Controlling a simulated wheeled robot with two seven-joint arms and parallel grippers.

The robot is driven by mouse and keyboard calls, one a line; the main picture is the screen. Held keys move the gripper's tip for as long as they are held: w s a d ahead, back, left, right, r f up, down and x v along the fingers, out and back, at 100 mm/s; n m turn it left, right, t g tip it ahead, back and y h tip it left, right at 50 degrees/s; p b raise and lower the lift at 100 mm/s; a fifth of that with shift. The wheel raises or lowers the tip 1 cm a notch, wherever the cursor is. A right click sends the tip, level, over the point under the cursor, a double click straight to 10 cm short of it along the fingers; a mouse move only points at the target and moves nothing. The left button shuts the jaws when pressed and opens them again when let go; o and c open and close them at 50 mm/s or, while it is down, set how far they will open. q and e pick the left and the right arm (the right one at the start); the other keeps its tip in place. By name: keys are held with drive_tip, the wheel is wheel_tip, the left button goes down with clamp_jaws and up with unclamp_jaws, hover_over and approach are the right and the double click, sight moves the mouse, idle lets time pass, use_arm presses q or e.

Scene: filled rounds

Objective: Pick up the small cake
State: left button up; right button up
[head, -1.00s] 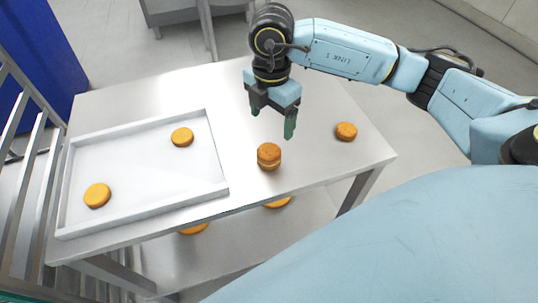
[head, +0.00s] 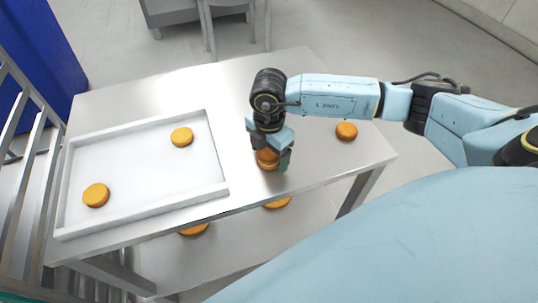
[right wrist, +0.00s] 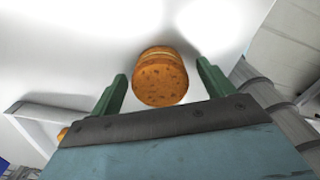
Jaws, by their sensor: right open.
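The small cake (head: 268,160), a round orange-brown sandwich with a paler middle layer, stands on the metal table near its front edge. My right gripper (head: 270,165) is down over it, with a finger on either side, and hides part of it in the head view. In the right wrist view the cake (right wrist: 160,76) sits between and slightly beyond the two green fingertips of the open gripper (right wrist: 160,82), with gaps on both sides. My left gripper is not in view.
A white tray (head: 140,217) on the table's left holds two orange rounds (head: 182,137) (head: 96,195). Another round (head: 346,131) lies on the table (head: 310,170) to the right. Two more rounds (head: 277,202) (head: 194,229) show on the lower shelf.

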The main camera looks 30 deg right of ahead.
drive_tip(key=shift+c, duration=0.3)
drive_tip(key=c, duration=0.7)
